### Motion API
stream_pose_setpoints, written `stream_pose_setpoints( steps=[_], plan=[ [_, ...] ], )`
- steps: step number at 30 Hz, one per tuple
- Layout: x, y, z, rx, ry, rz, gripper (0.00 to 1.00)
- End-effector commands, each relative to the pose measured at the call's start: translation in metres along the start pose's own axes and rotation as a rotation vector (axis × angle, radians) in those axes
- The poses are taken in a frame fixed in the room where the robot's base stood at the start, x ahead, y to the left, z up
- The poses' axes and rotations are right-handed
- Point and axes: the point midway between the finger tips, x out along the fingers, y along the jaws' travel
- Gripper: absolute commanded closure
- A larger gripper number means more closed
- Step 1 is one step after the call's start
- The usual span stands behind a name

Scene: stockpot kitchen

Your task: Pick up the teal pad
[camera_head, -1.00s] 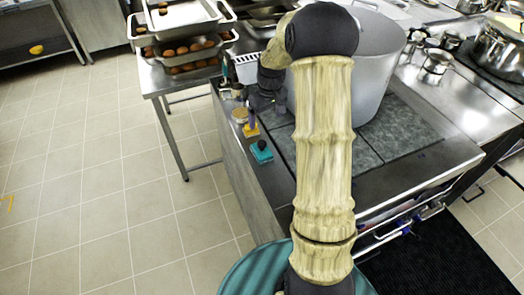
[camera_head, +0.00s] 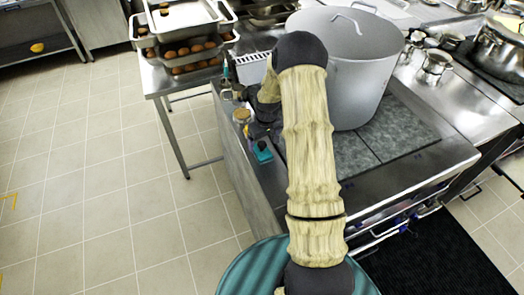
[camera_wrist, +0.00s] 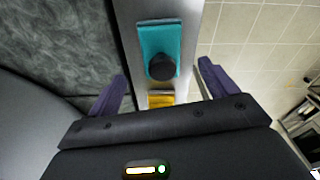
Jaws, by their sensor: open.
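The teal pad (camera_head: 262,152) lies on the narrow steel ledge along the left side of the stove counter. It has a dark round knob on top. In the wrist view the teal pad (camera_wrist: 159,40) lies ahead of and between the fingers, with the knob towards me. My gripper (camera_wrist: 163,82) is open and empty, its two purple fingers apart, and the pad is not between the fingertips. In the head view my gripper (camera_head: 262,125) is over the ledge, just behind the pad, and partly hidden by my arm.
A large stockpot (camera_head: 352,75) stands on the stove to the right. Trays of brown round food (camera_head: 188,55) stand on a table behind. The floor (camera_head: 120,190) at left is clear.

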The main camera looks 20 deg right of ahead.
Motion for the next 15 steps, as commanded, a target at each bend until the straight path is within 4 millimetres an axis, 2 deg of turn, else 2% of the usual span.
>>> stream_pose_setpoints(
  steps=[8,15],
  plan=[
    [0.003,0.0,0.0,0.0,-0.001,-0.001,0.15],
    [0.026,-0.002,0.002,0.0,-0.003,-0.001,0.15]
  ],
)
